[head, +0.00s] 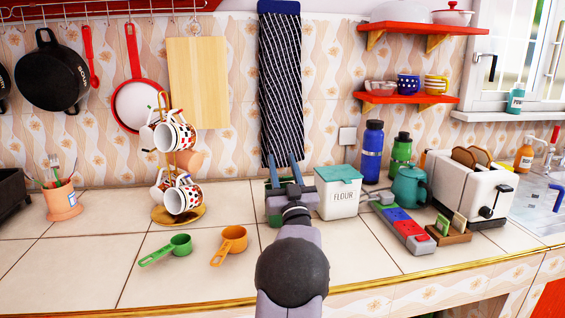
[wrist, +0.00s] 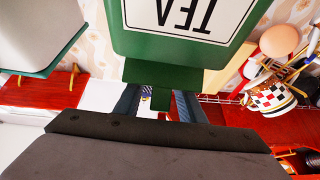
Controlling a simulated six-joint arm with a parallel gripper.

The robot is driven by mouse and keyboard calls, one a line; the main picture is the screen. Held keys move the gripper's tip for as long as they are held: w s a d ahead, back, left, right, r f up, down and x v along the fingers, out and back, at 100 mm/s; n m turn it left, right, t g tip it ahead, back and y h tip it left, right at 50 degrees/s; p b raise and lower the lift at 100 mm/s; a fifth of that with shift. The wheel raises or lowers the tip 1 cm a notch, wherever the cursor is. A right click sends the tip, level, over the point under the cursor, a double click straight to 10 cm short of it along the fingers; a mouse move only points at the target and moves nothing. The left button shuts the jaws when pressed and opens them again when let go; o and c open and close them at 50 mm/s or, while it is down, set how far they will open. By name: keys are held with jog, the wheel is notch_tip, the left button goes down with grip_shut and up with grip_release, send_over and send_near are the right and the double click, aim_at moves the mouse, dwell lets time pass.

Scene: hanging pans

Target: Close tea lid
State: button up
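The tea tin (wrist: 180,48) is green with a white TEA label, upside down in the wrist view. In the head view only bits of green show around my gripper, which hides most of it. A darker green band, seemingly the lid (wrist: 165,72), runs along the tin's top end, with a narrow green piece (wrist: 160,99) projecting from it. How far the lid stands open I cannot tell. My gripper (head: 284,162) is at the tin's top; its two blue-grey fingers are apart in the wrist view (wrist: 158,106), on either side of the narrow piece, with visible gaps.
A white FLOUR tin (head: 338,198) with a teal lid stands close to the right of my gripper. A mug stand (head: 178,216) is to the left. Green (head: 168,250) and orange (head: 230,243) measuring cups lie in front. A power strip (head: 405,228) and toaster (head: 465,185) are farther right.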

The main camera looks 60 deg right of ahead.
jog(key=shift+r, duration=0.3)
jog(key=shift+s+a+f, duration=0.35)
jog(key=shift+s, duration=0.05)
jog(key=shift+s+a, duration=0.25)
jog(key=shift+s, duration=0.05)
jog(key=s+a+b, duration=0.1)
jog(key=s+a, duration=0.6)
jog(key=s, duration=0.1)
jog(key=shift+s+a+b, duration=0.2)
jog(key=shift+a+b, duration=0.1)
jog(key=shift+a, duration=0.05)
